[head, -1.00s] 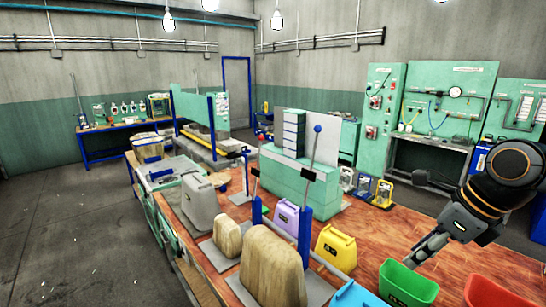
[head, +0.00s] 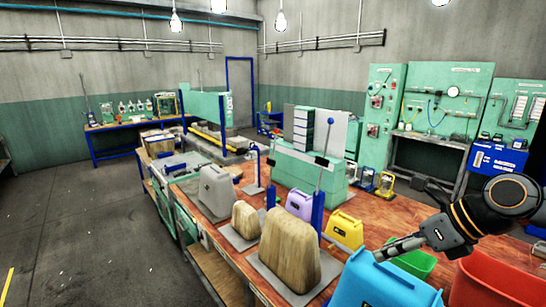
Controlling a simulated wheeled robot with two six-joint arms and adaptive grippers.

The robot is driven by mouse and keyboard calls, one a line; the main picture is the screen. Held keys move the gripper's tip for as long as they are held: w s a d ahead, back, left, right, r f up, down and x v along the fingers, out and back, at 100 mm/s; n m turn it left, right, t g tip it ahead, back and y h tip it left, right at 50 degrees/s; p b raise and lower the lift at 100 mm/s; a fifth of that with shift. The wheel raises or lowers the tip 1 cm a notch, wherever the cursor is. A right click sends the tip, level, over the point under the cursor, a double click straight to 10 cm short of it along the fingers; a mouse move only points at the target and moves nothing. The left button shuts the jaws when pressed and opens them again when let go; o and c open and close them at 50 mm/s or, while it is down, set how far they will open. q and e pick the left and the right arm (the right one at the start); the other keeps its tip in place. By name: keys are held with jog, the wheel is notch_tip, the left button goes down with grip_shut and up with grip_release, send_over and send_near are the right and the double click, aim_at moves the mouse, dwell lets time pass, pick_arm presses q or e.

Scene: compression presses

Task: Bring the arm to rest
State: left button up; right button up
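My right arm comes in from the right edge in the head view. Its black wrist with orange rings ends in a slim grey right gripper (head: 392,249), which points left and down. The gripper appears just above and behind the rim of a blue bin (head: 390,285), in front of a green bin (head: 424,262). Its fingers are seen nearly edge-on, so their opening is unclear. I see no object in them. My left gripper is out of view.
A wooden bench (head: 395,213) holds a red bin (head: 495,284), a yellow container (head: 345,231), a purple container (head: 299,205), a large wooden block (head: 288,250) and a green press (head: 300,174) with a tall lever. Open grey floor (head: 90,220) lies at left.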

jog(key=w+a+f+m+t+y, duration=0.1)
jog(key=w+f+m+t+y, duration=0.15)
jog(key=w+m+t, duration=0.7)
jog(key=s+d+f+m+h, duration=0.4)
jog(key=f+m, duration=0.3)
jog(key=m, duration=0.4)
jog(key=s+d+f+m+h, duration=0.2)
jog(key=d+f+m+h, duration=0.35)
jog(key=m, duration=0.55)
jog(key=s+a+f+m+g, duration=0.4)
jog(key=s+f+m+g, duration=0.1)
jog(key=s+f, duration=0.45)
jog(key=s+a+f+m+g, duration=0.5)
jog(key=s+f, duration=0.3)
jog(key=s, duration=0.3)
jog(key=d+f+g+b, duration=0.25)
jog(key=f+b, duration=0.25)
jog(key=f, duration=2.4)
pick_arm(q)
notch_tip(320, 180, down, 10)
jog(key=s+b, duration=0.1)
jog(key=b, duration=0.4)
pick_arm(e)
jog(key=s+d+f, duration=0.2)
jog(key=s+f, duration=1.8)
jog(key=f, duration=0.3)
jog(key=shift+s+f+m+g, duration=0.15)
jog(key=shift+s+m+g, duration=0.15)
jog(key=shift+m+g, duration=0.1)
